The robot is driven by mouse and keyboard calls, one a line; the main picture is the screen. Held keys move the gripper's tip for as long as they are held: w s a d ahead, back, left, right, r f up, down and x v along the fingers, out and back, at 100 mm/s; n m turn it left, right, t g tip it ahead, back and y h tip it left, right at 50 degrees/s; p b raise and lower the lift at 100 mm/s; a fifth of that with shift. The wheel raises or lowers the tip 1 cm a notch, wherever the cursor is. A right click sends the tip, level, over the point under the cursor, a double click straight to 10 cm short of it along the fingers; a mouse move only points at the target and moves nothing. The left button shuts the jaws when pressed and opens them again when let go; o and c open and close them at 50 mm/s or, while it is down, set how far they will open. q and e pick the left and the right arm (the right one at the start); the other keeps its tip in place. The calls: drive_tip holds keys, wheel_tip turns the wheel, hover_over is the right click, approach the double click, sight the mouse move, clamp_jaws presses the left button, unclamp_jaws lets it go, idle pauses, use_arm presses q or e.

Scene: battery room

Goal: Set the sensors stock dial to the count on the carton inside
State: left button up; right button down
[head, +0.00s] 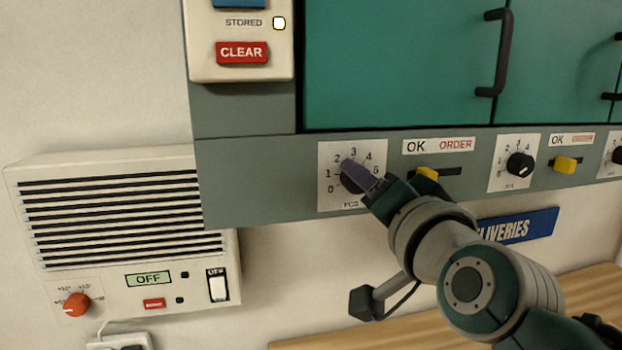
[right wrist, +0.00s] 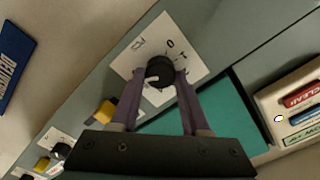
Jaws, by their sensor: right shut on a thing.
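The first stock dial on the cabinet's lower rail has a white plate (head: 327,188) marked 0 to 5 with PCS below. No name for it is readable. My right gripper (head: 356,178) is shut on its black knob, and its fingers hide much of it. In the right wrist view, the two purple fingers (right wrist: 159,82) stand on either side of the knob (right wrist: 160,69). The knob's white mark points away from the 0 and 1; its exact number cannot be read. The carton is not in view. My left gripper is not in view.
Closed teal doors (head: 400,65) with dark handles are above the rail. A yellow slider (head: 427,173) under OK/ORDER is close to my right gripper. More dials (head: 520,164) sit to the right. A heater (head: 120,230) and a panel with a red CLEAR button (head: 242,52) are left.

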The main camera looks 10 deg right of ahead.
idle(0.4)
drive_tip(key=shift+c, duration=1.9)
unclamp_jaws()
drive_tip(key=s+p, duration=0.4)
drive_tip(key=s, duration=0.6)
drive_tip(key=shift+d+p, duration=0.15)
drive_tip(key=shift+p, duration=0.2)
